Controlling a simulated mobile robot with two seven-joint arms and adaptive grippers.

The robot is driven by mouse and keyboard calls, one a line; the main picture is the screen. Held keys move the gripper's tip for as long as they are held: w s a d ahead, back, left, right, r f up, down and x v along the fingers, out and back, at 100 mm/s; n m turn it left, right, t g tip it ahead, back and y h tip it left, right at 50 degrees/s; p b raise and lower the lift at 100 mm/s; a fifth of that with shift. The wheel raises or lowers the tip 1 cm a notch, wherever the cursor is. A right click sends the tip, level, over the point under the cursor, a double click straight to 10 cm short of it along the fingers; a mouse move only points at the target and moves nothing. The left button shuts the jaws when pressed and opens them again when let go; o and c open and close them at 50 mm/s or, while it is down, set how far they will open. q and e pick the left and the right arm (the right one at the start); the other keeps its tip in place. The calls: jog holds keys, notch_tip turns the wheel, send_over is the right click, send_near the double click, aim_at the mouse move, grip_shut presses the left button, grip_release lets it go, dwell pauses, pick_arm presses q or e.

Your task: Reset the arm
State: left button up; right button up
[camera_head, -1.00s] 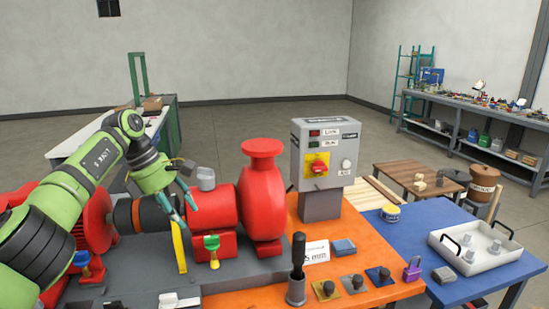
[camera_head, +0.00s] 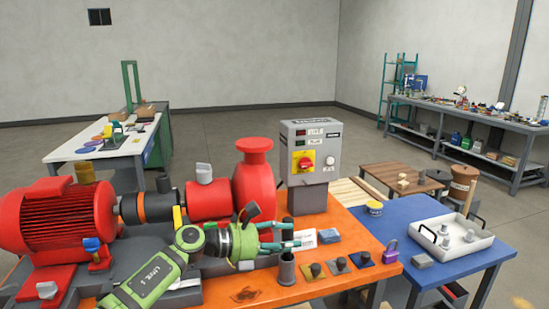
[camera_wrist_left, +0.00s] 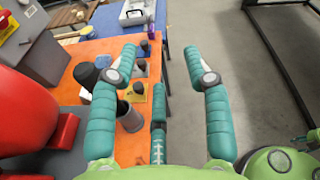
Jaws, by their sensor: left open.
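My left gripper (camera_head: 292,235) is at the front of the orange bench top, beside a black-handled tool standing in a grey cup (camera_head: 286,270). Its teal fingers are spread apart and hold nothing. In the left wrist view the open fingers (camera_wrist_left: 160,55) have bare floor and the bench edge between them. I cannot tell whether that finger touches the handle. A green part with a small teal piece at that view's lower right edge may be my right arm.
The red pump (camera_head: 256,180) and red motor (camera_head: 58,215) stand behind and left of my left arm. A grey control box (camera_head: 311,150) stands behind the gripper. Several small plates with knobs and a purple padlock (camera_head: 391,251) lie to the right. A white tray (camera_head: 456,249) sits on the blue table.

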pick_arm(q)
jog(key=s+a+f+n+t+y, duration=0.5)
jog(key=a+f+n+y, duration=0.25)
jog(key=n, duration=1.05)
jog(key=s+a+f+n+t+y, duration=0.55)
jog(key=a+f+n+y, duration=0.2)
jog(key=n, duration=0.95)
jog(key=s+a+f+n+g, duration=0.2)
jog(key=s+f+n+g, duration=0.15)
jog(key=s, duration=0.65)
jog(key=s+a+f+n+g, duration=0.3)
jog(key=s+f+g, duration=0.2)
jog(key=s, duration=0.5)
jog(key=s+a+f+n+g, duration=0.2)
jog(key=s+f+n+g, duration=0.15)
jog(key=s, duration=0.55)
notch_tip(320, 180, down, 22)
jog(key=s+f+g, duration=0.1)
jog(key=s+g, duration=0.1)
jog(key=s+a+f+m, duration=0.1)
jog(key=s+a+f, duration=0.1)
jog(key=s+f, duration=1.1)
jog(key=s, duration=0.3)
jog(key=shift+a+f+g, duration=0.25)
jog(key=shift+f+g, duration=0.1)
pick_arm(e)
jog(key=shift+s+d, duration=0.1)
jog(key=shift+s, duration=1.05)
